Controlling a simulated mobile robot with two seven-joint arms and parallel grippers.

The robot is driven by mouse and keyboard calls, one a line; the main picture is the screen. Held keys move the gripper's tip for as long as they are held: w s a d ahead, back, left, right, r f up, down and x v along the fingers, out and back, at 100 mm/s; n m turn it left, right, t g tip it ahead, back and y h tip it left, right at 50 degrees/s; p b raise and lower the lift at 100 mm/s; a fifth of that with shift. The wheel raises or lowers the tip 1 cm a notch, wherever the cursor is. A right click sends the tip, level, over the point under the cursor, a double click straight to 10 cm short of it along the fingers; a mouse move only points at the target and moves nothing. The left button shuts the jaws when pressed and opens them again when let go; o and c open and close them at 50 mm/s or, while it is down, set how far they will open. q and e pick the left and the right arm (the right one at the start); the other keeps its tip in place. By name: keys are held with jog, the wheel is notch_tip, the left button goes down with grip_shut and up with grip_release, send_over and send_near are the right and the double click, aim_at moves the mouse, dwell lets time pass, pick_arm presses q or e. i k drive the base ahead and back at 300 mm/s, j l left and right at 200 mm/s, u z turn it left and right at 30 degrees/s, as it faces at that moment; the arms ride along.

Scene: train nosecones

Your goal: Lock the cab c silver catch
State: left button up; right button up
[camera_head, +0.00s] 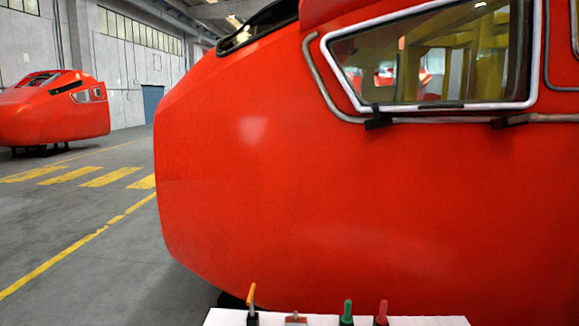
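A white panel (225,318) shows at the bottom edge, in front of the large red nosecone (290,200). On it stands a small silver-grey piece (295,319), low, with a small reddish spot at its top; it looks like the silver catch. Its lower part is cut off by the frame edge, so I cannot tell whether it is locked. To its left is an orange-yellow lever (251,295), slightly tilted. To its right are a green lever (347,310) and a red lever (382,311), both on black bases. Neither of my grippers is in view. No cab label is readable.
The near nosecone fills the middle and right, with a white-framed side window (440,55) and a grey rail beside it. Another red nosecone (55,108) stands far left. Grey floor with yellow markings (105,177) is free on the left.

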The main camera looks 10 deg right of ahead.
aim_at(533, 116)
jog(key=z, duration=1.6)
jog(key=i+l+u, duration=0.4)
jog(key=l, duration=0.2)
jog(key=i+l+u, duration=0.2)
jog(key=l, duration=0.15)
jog(key=i+l+u, duration=0.2)
jog(key=l, duration=0.15)
jog(key=k, duration=0.1)
